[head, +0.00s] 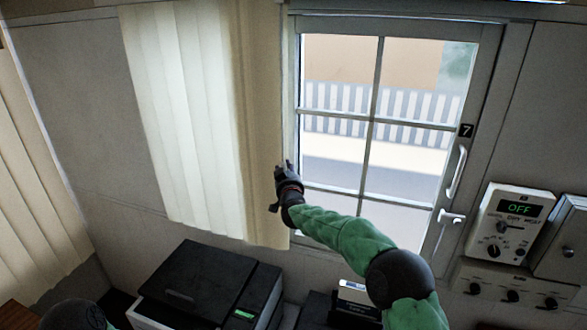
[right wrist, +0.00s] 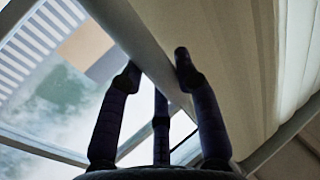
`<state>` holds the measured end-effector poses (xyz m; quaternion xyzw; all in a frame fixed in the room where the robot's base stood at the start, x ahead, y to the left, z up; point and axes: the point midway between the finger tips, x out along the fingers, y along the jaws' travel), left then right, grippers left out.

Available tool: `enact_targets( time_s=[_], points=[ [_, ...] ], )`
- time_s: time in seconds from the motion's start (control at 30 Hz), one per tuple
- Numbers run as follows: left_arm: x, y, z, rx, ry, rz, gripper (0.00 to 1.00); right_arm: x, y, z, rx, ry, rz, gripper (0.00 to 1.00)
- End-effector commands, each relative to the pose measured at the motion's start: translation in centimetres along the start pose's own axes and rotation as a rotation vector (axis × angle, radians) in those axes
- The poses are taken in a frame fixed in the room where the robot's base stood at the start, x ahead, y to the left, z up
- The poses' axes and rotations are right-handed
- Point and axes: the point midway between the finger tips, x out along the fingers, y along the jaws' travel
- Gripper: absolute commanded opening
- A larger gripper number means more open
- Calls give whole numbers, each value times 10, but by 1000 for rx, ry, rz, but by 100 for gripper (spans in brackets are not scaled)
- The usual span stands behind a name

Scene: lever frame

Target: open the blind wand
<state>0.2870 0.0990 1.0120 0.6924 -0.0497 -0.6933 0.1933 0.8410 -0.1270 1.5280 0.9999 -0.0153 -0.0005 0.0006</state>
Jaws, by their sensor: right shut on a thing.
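The pale vertical-slat blind (head: 180,110) hangs left of the window (head: 375,110), its slats gathered beside the opening. In the right wrist view, a long pale rod, the blind wand (right wrist: 133,38), runs diagonally down between the fingers. My right gripper (head: 283,168) is at the blind's right edge, beside the window's left frame. It is shut on the wand; its dark fingers (right wrist: 158,85) stand on both sides of the rod. The wand's lower end is hidden behind the gripper. My left gripper is not in view.
A black-topped printer (head: 205,280) stands below the blind. The window has a white handle (head: 452,217) at right. A control box reading OFF (head: 513,222) and a knob panel (head: 512,292) are on the right wall. Another blind (head: 35,190) hangs at far left.

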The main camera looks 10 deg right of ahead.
Motion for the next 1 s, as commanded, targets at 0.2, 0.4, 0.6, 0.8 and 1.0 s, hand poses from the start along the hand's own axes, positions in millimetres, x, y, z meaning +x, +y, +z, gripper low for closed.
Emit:
enact_targets(
  time_s=[0.2, 0.4, 0.6, 0.8, 1.0],
  points=[
    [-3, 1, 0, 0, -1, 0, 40, 3, -5, -1, 0, 3, 1, 0],
    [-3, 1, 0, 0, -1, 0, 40, 3, -5, -1, 0, 3, 2, 0],
    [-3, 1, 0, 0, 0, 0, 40, 3, -5, -1, 0, 3, 2, 55],
    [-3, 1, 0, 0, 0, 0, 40, 3, -5, 0, 0, 2, 1, 58],
    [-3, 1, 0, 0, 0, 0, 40, 2, -5, 0, 0, 1, 1, 58]
  ],
)
